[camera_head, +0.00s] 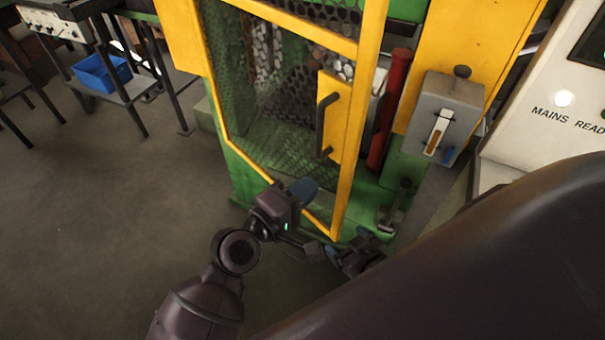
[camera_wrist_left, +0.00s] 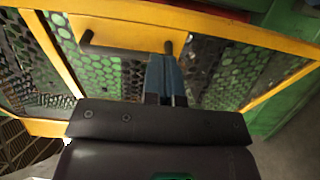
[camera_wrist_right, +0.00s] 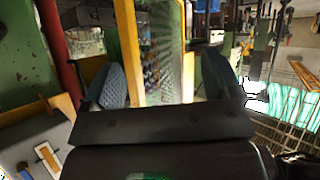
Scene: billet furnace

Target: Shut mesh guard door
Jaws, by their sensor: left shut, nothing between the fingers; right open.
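The mesh guard door (camera_head: 347,190) has a yellow frame and a black bar handle (camera_head: 320,124) on a yellow plate. It seems ajar, its right edge standing out from the machine. In the left wrist view, the handle (camera_wrist_left: 125,50) runs across above my fingers. My left gripper (camera_head: 305,190) is shut and empty, in front of the door's lower part; its blue fingertips (camera_wrist_left: 166,62) appear close to the handle's right end, contact unclear. My right gripper (camera_head: 347,245) is open, low by the door's bottom corner. In the right wrist view, the door's edge (camera_wrist_right: 129,50) shows between its fingers (camera_wrist_right: 165,85).
A red post (camera_head: 390,110) and a grey switch box (camera_head: 445,115) stand right of the door. A white cabinet (camera_head: 545,120) is farther right. A blue bin (camera_head: 102,72) sits on a shelf at left. The floor (camera_head: 90,220) at left is clear.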

